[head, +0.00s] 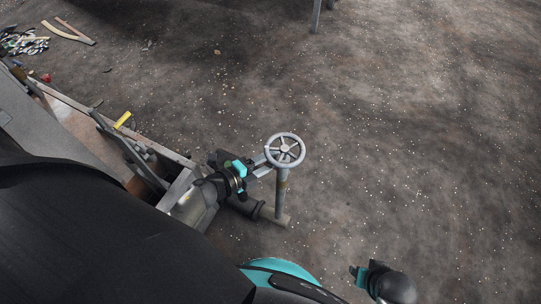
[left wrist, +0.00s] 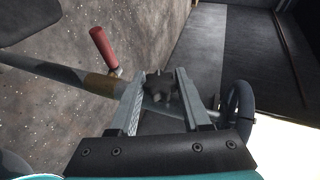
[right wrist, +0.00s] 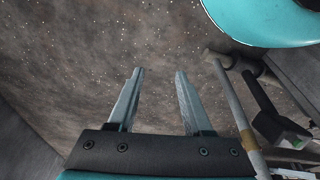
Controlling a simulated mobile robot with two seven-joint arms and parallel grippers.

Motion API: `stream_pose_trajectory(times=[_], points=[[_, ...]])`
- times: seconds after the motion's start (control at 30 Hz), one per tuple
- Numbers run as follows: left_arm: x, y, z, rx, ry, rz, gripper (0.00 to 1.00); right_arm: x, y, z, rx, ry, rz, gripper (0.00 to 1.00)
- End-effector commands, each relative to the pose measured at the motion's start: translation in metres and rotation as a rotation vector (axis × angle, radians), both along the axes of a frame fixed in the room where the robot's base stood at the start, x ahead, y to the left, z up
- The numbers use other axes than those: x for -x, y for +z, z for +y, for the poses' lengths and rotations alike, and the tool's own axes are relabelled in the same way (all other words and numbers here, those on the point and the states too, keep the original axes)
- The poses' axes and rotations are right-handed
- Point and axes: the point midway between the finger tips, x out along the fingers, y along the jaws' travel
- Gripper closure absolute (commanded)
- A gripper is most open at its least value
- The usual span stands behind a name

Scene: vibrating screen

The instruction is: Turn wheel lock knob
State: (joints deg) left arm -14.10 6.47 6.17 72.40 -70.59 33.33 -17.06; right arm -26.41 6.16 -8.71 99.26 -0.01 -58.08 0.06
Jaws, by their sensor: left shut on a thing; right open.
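The grey handwheel (head: 285,150) with spokes sits on top of an upright post (head: 281,195) in the head view. In the left wrist view, the wheel (left wrist: 240,105) shows partly at the right as a dark curved rim. A dark star-shaped lock knob (left wrist: 159,87) is between the fingers of my left gripper (left wrist: 158,80), which is shut on it. In the head view my left gripper (head: 262,165) is right beside the wheel, and the knob cannot be made out there. My right gripper (right wrist: 158,75) is open and empty, over the ground.
A red handle (left wrist: 103,46) stands out near a pipe in the left wrist view. A metal machine frame (head: 120,140) with a yellow piece (head: 122,120) runs along the left. Loose tools (head: 70,33) lie at the far left. The ground to the right is clear.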

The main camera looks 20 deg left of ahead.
Motion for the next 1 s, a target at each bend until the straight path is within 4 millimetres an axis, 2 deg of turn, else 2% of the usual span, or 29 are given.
stream_pose_trajectory(times=[0.6,1.0], points=[[-0.001,0.003,-0.004,0.0,-0.008,0.096,1.0,0.034,-0.053,-0.021,0.026,0.005,0.036,0.5],[0.0,0.001,-0.003,-0.003,-0.006,0.113,1.0,0.041,-0.062,-0.025,0.03,0.007,0.036,0.5]])
